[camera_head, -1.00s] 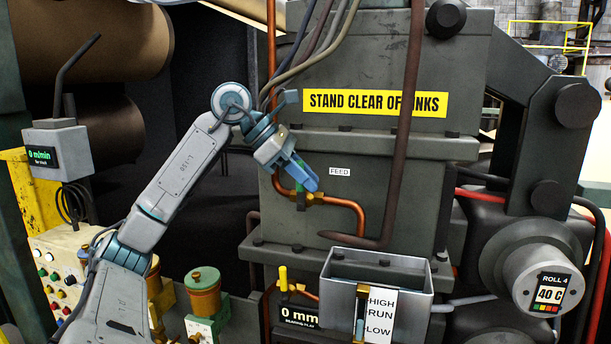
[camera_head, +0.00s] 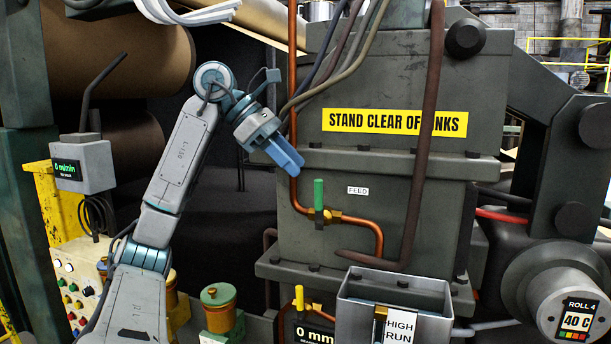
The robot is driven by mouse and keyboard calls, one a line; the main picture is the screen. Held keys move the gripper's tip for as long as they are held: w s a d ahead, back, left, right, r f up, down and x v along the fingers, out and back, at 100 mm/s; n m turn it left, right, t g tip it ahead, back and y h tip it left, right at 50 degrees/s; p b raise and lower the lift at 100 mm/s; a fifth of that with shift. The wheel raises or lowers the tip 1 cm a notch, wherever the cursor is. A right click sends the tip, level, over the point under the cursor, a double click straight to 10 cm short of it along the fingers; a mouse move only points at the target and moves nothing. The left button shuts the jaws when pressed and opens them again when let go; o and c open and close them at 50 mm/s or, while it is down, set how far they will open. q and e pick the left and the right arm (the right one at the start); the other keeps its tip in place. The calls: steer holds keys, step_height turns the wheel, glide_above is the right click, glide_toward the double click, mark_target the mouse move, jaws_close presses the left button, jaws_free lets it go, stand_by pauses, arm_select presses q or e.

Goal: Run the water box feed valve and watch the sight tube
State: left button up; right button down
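The feed valve (camera_head: 322,215) sits on a copper pipe at the front of the dark grey water box, left of a small FEED label (camera_head: 358,190). Its green handle (camera_head: 318,193) stands upright. My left gripper (camera_head: 290,163) is above and left of the handle, apart from it in the picture. Its blue fingers overlap in this view, so I cannot tell their gap; nothing shows in them. The sight tube (camera_head: 380,325) is at the bottom edge beside the HIGH and RUN marks; its lower part is cut off. My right gripper is not in view.
A metal open-topped box (camera_head: 437,310) stands below the valve. A brown pipe (camera_head: 423,130) runs down right of it. A yellow-handled valve (camera_head: 300,298) and an orange pot with a green lid (camera_head: 218,300) are lower left. A roll end reading 40 C (camera_head: 575,318) is at right.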

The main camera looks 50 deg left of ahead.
arm_select(q)
steer(key=shift+s+a+r, duration=0.15)
steer(key=shift+a+r, duration=0.1)
steer(key=shift+r, duration=0.1)
steer(key=shift+c, duration=0.4)
steer(key=n+t+y+b, duration=0.5)
steer(key=n+t+b, duration=0.5)
steer(key=b, duration=1.4)
glide_toward(315, 188)
steer(key=f+m+t, duration=0.1)
steer(key=w+p, duration=0.2)
steer(key=w, duration=0.1)
steer(key=w+p, duration=0.2)
steer(key=w, duration=0.2)
steer(key=w+p, duration=0.2)
steer(key=w, duration=0.1)
steer(key=shift+w+d, duration=0.15)
steer(key=shift+d, duration=0.15)
steer(key=shift+w+f, duration=0.15)
steer(key=shift+w, duration=0.05)
jaws_close()
